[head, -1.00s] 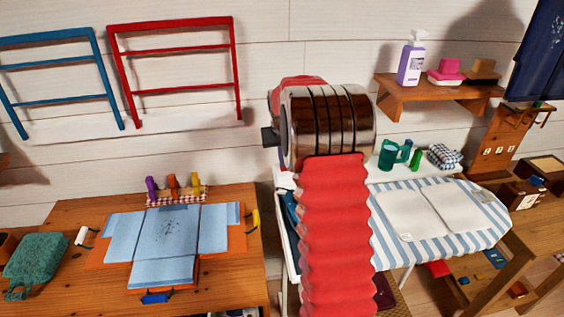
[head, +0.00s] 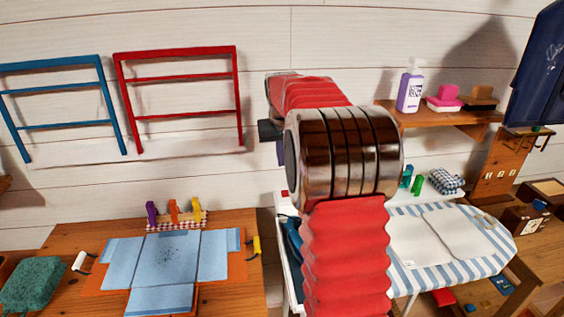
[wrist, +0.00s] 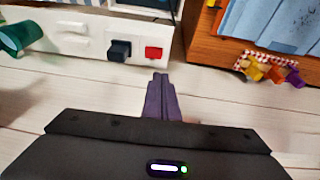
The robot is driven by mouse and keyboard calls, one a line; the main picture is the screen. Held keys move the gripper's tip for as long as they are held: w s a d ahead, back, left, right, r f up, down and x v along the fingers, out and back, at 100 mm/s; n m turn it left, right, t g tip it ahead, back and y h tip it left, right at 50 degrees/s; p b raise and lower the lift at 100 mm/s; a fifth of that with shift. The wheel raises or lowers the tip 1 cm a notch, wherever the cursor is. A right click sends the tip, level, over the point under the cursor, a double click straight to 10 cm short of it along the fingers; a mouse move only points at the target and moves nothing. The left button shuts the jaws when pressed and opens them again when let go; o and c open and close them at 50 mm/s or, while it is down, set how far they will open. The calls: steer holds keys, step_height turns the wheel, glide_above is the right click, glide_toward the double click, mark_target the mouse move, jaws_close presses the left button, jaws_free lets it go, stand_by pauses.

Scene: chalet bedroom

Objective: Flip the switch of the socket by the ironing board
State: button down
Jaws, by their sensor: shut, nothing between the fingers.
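In the wrist view a white socket panel (wrist: 95,65) holds a black plug (wrist: 119,51) and, beside it, a red switch (wrist: 153,52). My gripper (wrist: 160,76) is shut and empty. Its purple fingertips appear just below the red switch in that picture; I cannot tell the gap in depth. In the head view the gripper is mostly hidden behind my arm, with a little purple finger (head: 281,153) showing. The ironing board (head: 452,280), with a blue-and-white striped cover, stands to the right of my arm.
A wooden table (head: 235,295) with a blue folding board (head: 165,255) is at left. A wooden shelf (head: 440,114) is at upper right. A green mug (wrist: 20,36) shows in the wrist view.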

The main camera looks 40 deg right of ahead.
steer(key=c, duration=2.5)
jaws_free()
steer(key=shift+o, duration=1.1)
steer(key=shift+d+f, duration=0.1)
steer(key=shift+f, duration=0.15)
steer(key=o, duration=0.4)
steer(key=d+f, duration=0.1)
steer(key=w+d+f, duration=0.1)
steer(key=shift+f, duration=0.3)
steer(key=o, duration=0.4)
steer(key=w+d+m, duration=0.1)
steer(key=d+f+m+g, duration=0.1)
steer(key=shift+w+d+m+y, duration=0.1)
steer(key=shift+w+m+y, duration=0.2)
steer(key=shift+w, duration=0.1)
steer(key=shift+o, duration=0.2)
steer(key=shift+s+d+r+m+g+y, duration=0.1)
steer(key=shift+r+m+g+y, duration=0.35)
steer(key=shift+m, duration=2.1)
steer(key=shift+s+d+r+m+g, duration=0.15)
steer(key=shift+r+m, duration=0.55)
steer(key=shift+m, duration=1.9)
steer(key=shift+s+r+m+g+y, duration=0.1)
steer(key=shift+r+m+g+y, duration=0.35)
steer(key=shift+m, duration=2.1)
steer(key=shift+r, duration=0.1)
